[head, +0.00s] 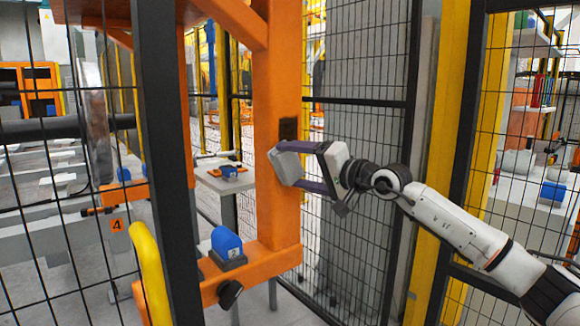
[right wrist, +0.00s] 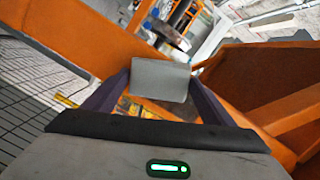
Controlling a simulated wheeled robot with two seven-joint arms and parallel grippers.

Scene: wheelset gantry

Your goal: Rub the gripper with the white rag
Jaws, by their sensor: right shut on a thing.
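The white rag (head: 284,166) shows as a pale grey-white pad between the purple fingers of my right gripper (head: 290,166). The right gripper is shut on it. In the right wrist view the rag (right wrist: 160,79) sits between the two fingertips, with orange metal behind it. In the head view the rag is at the upright orange post (head: 277,90) of a large orange frame, overlapping its right side. I cannot tell whether it touches the post. A dark plate (head: 288,128) is on the post just above the rag. My left gripper is out of view.
A blue block marked 2 (head: 227,242) sits on the frame's lower orange arm (head: 262,262). A black post (head: 163,120) and a yellow curved bar (head: 148,270) stand at left. Mesh fencing (head: 355,90) and a yellow post (head: 452,100) stand behind and beside my right arm.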

